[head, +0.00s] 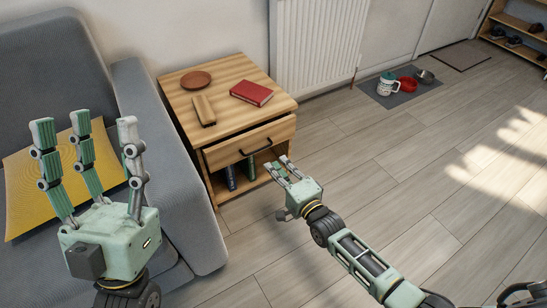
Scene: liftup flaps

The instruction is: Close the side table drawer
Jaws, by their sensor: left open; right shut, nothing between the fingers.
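The wooden side table (176,98) stands between the grey sofa and the white radiator. Its drawer (280,131) is at the top of the front and sticks out a little, with a dark handle (256,151) on its face. My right gripper (278,168) is shut and empty, just in front of and below the drawer face; whether its fingertips touch the table cannot be told. My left gripper (86,130) is open and empty, fingers up, in front of the sofa, left of the table.
On the tabletop are a brown plate (196,80), a red book (251,93) and a wooden object (204,110). Books stand in the lower shelf. The grey sofa (150,120) is close on the left. The floor on the right is clear up to a mat (372,86) with bowls.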

